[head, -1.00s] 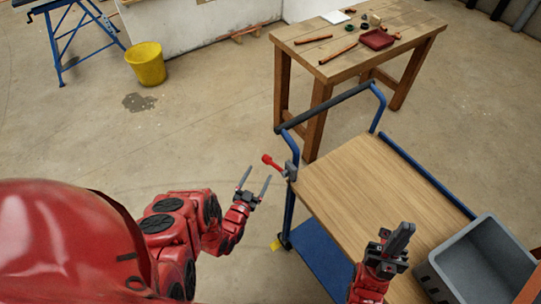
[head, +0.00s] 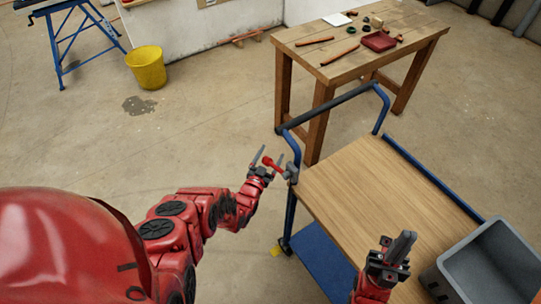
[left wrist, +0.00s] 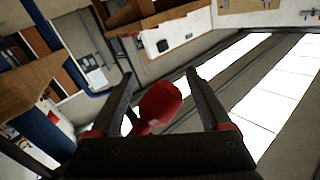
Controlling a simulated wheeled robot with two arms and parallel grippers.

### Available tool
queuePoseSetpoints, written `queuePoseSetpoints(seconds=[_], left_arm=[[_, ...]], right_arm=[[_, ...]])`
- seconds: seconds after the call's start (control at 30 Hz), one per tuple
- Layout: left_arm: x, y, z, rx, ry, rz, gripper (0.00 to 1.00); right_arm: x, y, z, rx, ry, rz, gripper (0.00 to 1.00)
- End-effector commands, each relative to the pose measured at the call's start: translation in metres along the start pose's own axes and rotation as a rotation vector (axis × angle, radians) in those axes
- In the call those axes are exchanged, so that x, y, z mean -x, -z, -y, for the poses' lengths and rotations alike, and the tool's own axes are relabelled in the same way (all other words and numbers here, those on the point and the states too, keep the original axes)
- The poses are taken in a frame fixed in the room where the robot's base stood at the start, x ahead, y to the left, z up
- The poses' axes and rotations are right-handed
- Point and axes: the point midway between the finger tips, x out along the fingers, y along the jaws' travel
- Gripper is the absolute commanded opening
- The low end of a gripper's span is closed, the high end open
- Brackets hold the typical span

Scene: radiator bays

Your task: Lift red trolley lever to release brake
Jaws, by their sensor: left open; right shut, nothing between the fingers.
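The red lever (head: 272,165) sticks out to the left from a grey bracket (head: 291,173) on the blue-framed trolley (head: 337,170). My left gripper (head: 268,158) is open, with its fingers on either side of the lever's end in the head view. In the left wrist view the lever's red knob (left wrist: 160,102) shows between the open fingers (left wrist: 158,85). I cannot tell whether the fingers touch it. My right gripper (head: 400,242) is shut and empty, above the trolley's wooden deck.
A grey bin (head: 488,262) stands on the trolley deck at the right. A wooden workbench (head: 350,45) with pipes and a red tray is behind the trolley. A yellow bucket (head: 146,68) and a blue stand (head: 75,40) are at the far left.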

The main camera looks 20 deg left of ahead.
Motion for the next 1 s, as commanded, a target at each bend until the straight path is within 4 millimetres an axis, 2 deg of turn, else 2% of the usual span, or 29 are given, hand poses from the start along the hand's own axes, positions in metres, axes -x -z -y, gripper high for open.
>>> queuePoseSetpoints(seconds=[0.07,0.5,1.0], left_arm=[[0.0001,-0.0001,0.0000,0.000,0.000,0.000,0.81],[0.0001,0.0000,0.0000,0.000,0.000,0.000,0.02],[-0.0006,0.0025,0.0008,-0.013,0.001,-0.009,0.00]], right_arm=[[0.0000,0.0000,0.0000,0.000,0.000,0.000,0.00],[0.0000,0.0000,0.0000,0.000,0.000,0.000,0.00],[-0.0011,0.0002,0.0000,0.000,0.000,0.000,0.00]])
